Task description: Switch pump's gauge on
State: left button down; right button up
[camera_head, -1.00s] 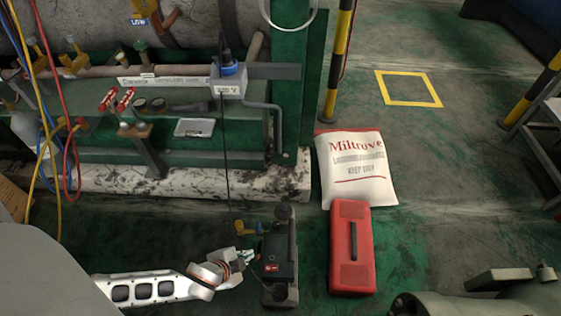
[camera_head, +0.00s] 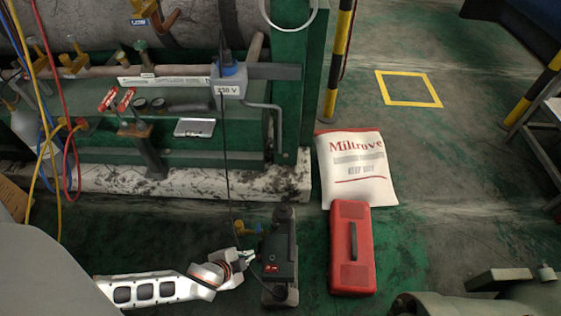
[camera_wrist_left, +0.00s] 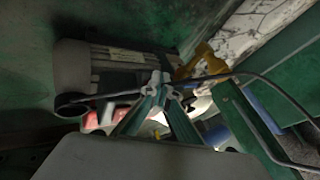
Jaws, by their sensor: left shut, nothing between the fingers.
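The dark pump (camera_head: 281,268) stands on the green floor at the bottom centre of the head view. Its grey ribbed body also shows in the left wrist view (camera_wrist_left: 110,65). A yellow fitting (camera_head: 247,230) sits at its upper left side. I cannot make out the gauge or its switch. My left gripper (camera_head: 253,256) is shut and empty, close beside the pump's left side. In the left wrist view its fingertips (camera_wrist_left: 160,80) meet in front of the pump, near a black cable (camera_wrist_left: 225,77). Whether they touch it I cannot tell. My right gripper is out of view.
A red case (camera_head: 365,270) lies right of the pump, with a white Miltrove sack (camera_head: 357,185) behind it. A 230 V box (camera_head: 229,82) hangs on the green rack, its cable running down towards the pump.

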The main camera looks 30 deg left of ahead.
pick_arm(q)
jog(key=shift+w+d+f, duration=0.15)
jog(key=shift+d, duration=0.05)
jog(key=shift+d+f, duration=0.1)
dwell(0.6)
jog(key=shift+s+a+r+p, duration=0.2)
jog(key=shift+a+r+p, duration=0.15)
jog(key=shift+a+p, duration=0.15)
dwell(0.4)
